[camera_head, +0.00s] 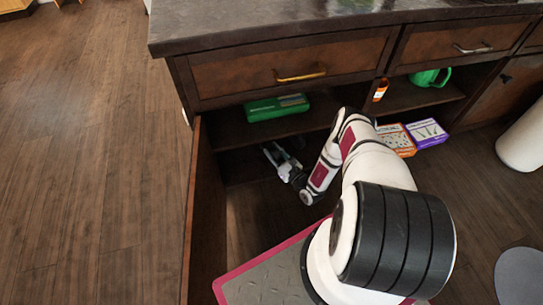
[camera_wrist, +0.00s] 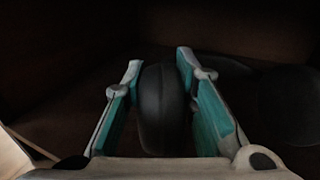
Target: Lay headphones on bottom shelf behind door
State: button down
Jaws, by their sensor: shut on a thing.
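The headphones show in the wrist view as a black rounded ear cup (camera_wrist: 162,108) between my gripper's teal-padded fingers. Another dark round shape at the right of that view is probably the other cup. My gripper (camera_wrist: 159,62) is shut on the near cup. In the head view my gripper (camera_head: 275,152) reaches into the dark lower space of the cabinet, below the shelf with the green box. The bottom shelf (camera_head: 240,170) is in deep shadow; I cannot tell whether the headphones touch it. The cabinet door (camera_head: 201,215) stands open at the left.
A green box (camera_head: 277,107) lies on the shelf above my gripper. An orange-labelled bottle (camera_head: 380,90), a green mug (camera_head: 430,77) and orange and purple boxes (camera_head: 426,133) are to the right. The drawers (camera_head: 290,70) above are shut. Floor left of the door is clear.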

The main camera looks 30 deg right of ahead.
jog(key=shift+w, duration=0.5)
jog(key=f+b, duration=0.2)
jog(key=f, duration=0.1)
jog(key=shift+w+d, duration=0.1)
jog(key=shift+w, duration=0.2)
jog(key=shift+f+b, duration=0.3)
jog(key=shift+b, duration=0.15)
jog(key=shift+f, duration=0.15)
jog(key=c, duration=1.3)
grip_release()
